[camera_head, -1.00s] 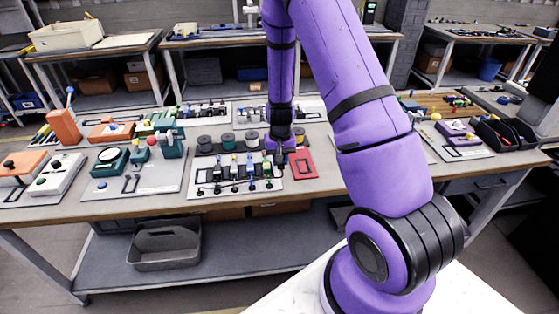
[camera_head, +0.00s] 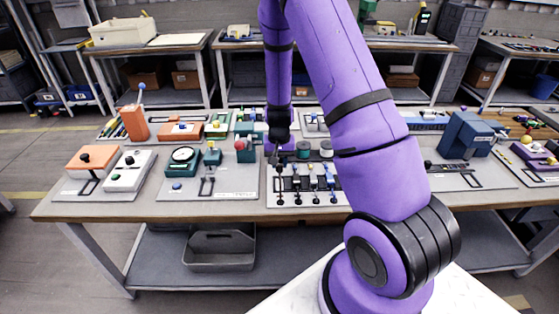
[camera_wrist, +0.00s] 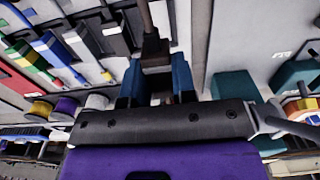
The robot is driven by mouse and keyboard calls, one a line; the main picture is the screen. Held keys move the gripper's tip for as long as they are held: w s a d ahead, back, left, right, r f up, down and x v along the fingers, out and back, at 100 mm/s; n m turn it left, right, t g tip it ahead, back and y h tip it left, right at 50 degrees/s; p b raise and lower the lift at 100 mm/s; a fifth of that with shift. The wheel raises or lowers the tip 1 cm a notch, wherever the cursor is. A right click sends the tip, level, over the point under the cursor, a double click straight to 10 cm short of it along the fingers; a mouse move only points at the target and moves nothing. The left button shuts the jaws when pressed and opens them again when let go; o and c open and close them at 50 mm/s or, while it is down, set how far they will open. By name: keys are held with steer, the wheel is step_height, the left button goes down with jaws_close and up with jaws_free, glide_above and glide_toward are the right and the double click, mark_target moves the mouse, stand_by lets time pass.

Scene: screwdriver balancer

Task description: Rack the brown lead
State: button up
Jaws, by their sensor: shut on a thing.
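My gripper (camera_wrist: 158,88) shows at the bottom middle of the wrist view, its blue fingers shut on the dark brown block-shaped end of the brown lead (camera_wrist: 152,45). The lead's thin brown part runs up from the block to the top edge. In the head view my gripper (camera_head: 280,148) hangs over the back left part of a pale board (camera_head: 275,200) with several upright dark-ended leads (camera_head: 314,183). The brown lead cannot be made out there. In the wrist view a blue lead (camera_wrist: 55,52) and others lie left of my gripper, beside dark slotted pieces (camera_wrist: 112,35).
Spools (camera_head: 303,149) stand at the back of the board. A blue block-shaped device (camera_head: 466,135) stands right of my arm, which hides part of the bench.

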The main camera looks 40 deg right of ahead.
mark_target(280, 185)
steer(key=shift+f, duration=3.45)
steer(key=shift+f, duration=0.6)
steer(key=o, duration=1)
step_height(280, 185, up, 11)
steer(key=shift+f, duration=0.1)
